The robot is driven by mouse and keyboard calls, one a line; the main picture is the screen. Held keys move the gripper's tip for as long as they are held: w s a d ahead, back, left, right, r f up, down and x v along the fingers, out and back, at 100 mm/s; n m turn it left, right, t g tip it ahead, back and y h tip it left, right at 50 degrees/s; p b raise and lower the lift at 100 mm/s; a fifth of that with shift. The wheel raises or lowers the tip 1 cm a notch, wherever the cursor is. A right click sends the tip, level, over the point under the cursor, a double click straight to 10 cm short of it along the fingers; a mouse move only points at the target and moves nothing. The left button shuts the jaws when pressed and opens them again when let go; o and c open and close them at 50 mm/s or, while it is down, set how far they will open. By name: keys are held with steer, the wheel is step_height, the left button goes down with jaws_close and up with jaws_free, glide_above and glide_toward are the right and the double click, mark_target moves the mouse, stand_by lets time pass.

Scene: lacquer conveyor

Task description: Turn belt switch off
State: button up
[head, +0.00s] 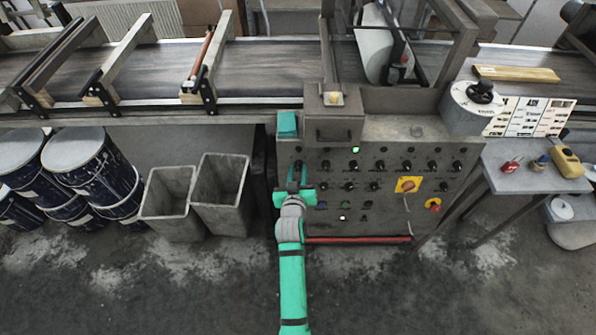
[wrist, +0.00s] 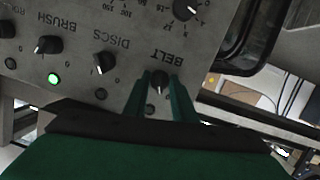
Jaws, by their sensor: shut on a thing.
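The belt switch (wrist: 158,85) is a black rotary knob on the grey control panel, under the upside-down label BELT in the wrist view. My gripper (wrist: 159,75) has its two green fingers on either side of this knob and is shut on it. The fingers hide parts of the knob's sides, and its exact pointer angle is hard to read. A small dark lamp (wrist: 150,109) beside the knob looks unlit. In the head view my gripper (head: 297,174) is at the upper left of the control panel (head: 395,215).
DISCS (wrist: 104,63) and BRUSH (wrist: 48,45) knobs sit close by, with a lit green lamp (wrist: 53,79). A yellow switch plate (head: 408,185) and red emergency button (head: 433,205) are further right. Grey bins (head: 220,195) stand left of the panel; the conveyor (head: 265,70) runs behind.

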steer(key=shift+n, duration=0.6)
steer(key=o, duration=1.1)
steer(key=shift+c, duration=0.2)
steer(key=shift+s, duration=0.1)
steer(key=v, duration=1)
steer(key=shift+s+a, duration=0.2)
steer(key=shift+s, duration=0.15)
